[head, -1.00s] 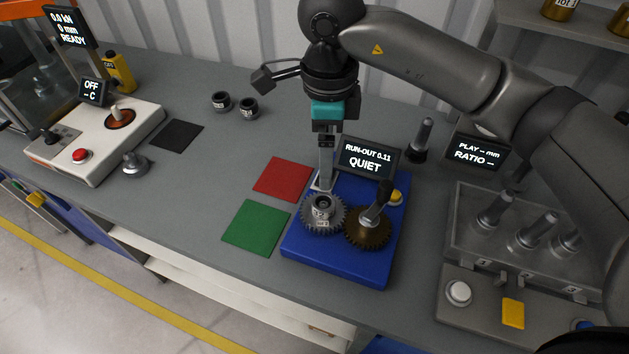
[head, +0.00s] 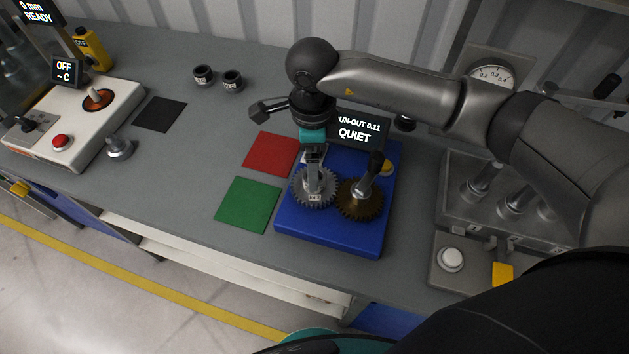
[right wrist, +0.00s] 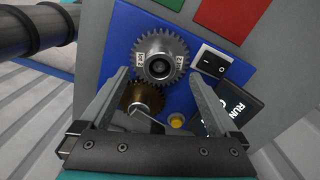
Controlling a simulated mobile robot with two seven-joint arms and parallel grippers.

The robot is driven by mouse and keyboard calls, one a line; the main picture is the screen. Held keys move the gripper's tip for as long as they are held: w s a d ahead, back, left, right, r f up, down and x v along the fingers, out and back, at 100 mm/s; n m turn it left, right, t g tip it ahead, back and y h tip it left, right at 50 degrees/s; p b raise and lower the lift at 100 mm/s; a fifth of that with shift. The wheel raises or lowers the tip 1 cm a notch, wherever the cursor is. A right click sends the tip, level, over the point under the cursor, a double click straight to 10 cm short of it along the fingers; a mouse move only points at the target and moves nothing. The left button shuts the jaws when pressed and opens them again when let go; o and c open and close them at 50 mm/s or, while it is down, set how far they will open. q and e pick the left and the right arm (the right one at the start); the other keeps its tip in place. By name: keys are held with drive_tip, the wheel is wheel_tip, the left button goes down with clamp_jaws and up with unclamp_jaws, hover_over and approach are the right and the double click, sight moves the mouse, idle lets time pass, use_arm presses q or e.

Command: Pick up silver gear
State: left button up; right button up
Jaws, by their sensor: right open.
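The silver gear (head: 299,190) sits on the blue base (head: 330,237), beside a brown gear (head: 352,210) with a dark-handled post. In the right wrist view the silver gear (right wrist: 178,50) shows a dark round hub and small white labels, with the brown gear (right wrist: 137,100) nearer the jaws. My right gripper (head: 313,186) points down over the silver gear and hides part of its hub. In the right wrist view its fingers (right wrist: 158,80) are spread wide, with nothing between them gripped. Whether they touch the gear cannot be told. My left gripper is in neither view.
A display (head: 355,130) reading QUIET stands behind the base, near a yellow button (head: 387,167). Red (head: 270,154) and green (head: 248,204) mats lie left. A fixture with posts (head: 450,215) stands right.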

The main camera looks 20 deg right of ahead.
drive_tip(key=shift+d+f, duration=0.15)
drive_tip(key=shift+f, duration=1.8)
drive_tip(key=shift+r, duration=0.1)
drive_tip(key=c, duration=1.4)
